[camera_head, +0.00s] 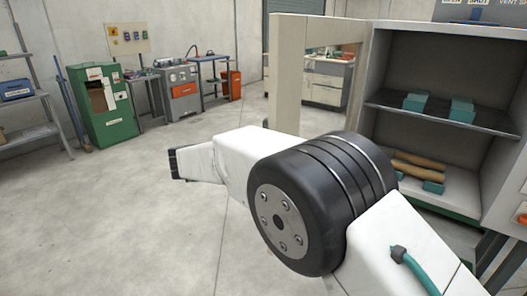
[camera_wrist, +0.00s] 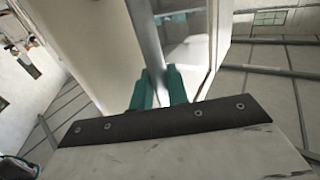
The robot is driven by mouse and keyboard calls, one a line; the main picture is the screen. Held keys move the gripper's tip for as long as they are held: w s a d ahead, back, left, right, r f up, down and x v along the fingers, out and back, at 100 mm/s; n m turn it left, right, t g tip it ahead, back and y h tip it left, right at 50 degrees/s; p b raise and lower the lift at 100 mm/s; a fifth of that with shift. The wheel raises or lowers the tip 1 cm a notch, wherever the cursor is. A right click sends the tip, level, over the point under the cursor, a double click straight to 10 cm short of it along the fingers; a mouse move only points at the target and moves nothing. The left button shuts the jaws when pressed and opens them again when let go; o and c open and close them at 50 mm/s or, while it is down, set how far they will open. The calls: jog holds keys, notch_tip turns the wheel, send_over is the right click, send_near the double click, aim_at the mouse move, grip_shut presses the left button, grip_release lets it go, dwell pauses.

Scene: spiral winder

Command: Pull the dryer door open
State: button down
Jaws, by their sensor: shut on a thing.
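The dryer (camera_head: 376,75) stands at the right of the head view, its front open onto the shelves inside. Its cream door (camera_head: 289,75), with a window in it, stands swung out at the left side of the opening. In the wrist view the door (camera_wrist: 90,40) is close in front of me, with its upright grey bar handle (camera_wrist: 146,35). My gripper (camera_wrist: 158,86) has teal fingers closed around the lower visible part of this handle. In the head view my arm hides the gripper and the handle.
Inside the dryer, a dark shelf (camera_head: 440,117) bears teal blocks (camera_head: 462,109), and brown rolls (camera_head: 418,166) lie on teal supports below. A green cabinet (camera_head: 101,107) and workbenches stand along the far wall. The concrete floor (camera_head: 110,215) at the left is clear.

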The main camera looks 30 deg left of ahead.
jog(key=shift+w+d+r, duration=0.1)
jog(key=shift+w+d, duration=0.05)
jog(key=shift+w, duration=0.05)
jog(key=c, duration=1.6)
grip_release()
jog(key=shift+o, duration=0.8)
jog(key=shift+w+d, duration=0.1)
jog(key=shift+w, duration=0.05)
jog(key=v, duration=0.8)
jog(key=shift+x, duration=3.65)
